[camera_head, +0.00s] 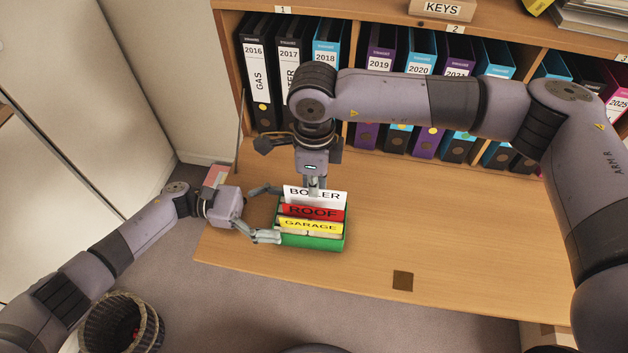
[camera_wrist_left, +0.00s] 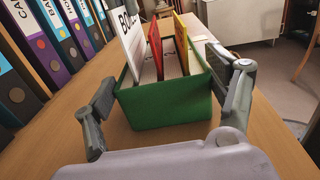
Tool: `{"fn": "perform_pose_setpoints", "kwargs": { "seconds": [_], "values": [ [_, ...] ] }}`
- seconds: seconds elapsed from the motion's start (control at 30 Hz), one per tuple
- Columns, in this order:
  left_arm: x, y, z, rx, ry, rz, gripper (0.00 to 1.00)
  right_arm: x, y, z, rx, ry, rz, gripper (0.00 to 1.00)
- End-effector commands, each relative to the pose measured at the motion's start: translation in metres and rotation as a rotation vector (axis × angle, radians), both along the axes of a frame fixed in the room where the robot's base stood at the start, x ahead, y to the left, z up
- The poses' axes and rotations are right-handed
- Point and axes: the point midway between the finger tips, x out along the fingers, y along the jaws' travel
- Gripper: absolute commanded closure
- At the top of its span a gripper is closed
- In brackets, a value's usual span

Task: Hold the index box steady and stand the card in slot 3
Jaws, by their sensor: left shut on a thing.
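The green index box (camera_head: 312,242) stands on the wooden desktop. It holds a yellow GARAGE card (camera_head: 311,226) at the front, a red ROOF card (camera_head: 311,212) behind it and a white BOILER card (camera_head: 325,198) at the back. My left gripper (camera_head: 265,214) is shut on the box from its left side. In the left wrist view its fingers (camera_wrist_left: 165,112) flank the green box (camera_wrist_left: 165,106). My right gripper (camera_head: 313,184) points down at the top middle of the BOILER card, and a finger covers part of its lettering. Whether it grips the card is unclear.
A shelf of numbered binders (camera_head: 265,75) runs along the back of the desktop. A small dark square (camera_head: 403,281) lies near the front edge. A wicker basket (camera_head: 122,322) stands on the floor at lower left. The desktop right of the box is clear.

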Motion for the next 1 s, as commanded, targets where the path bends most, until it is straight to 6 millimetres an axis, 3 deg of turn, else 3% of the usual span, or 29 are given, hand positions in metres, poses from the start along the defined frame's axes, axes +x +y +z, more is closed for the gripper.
{"fn": "perform_pose_setpoints", "kwargs": {
  "seconds": [1.0],
  "values": [
    [0.0, 0.0, -0.001, 0.002, 0.0, -0.001, 0.71, 0.0, 0.0, -0.016, 0.0, 0.0, 0.0, 1.0]
  ]
}}
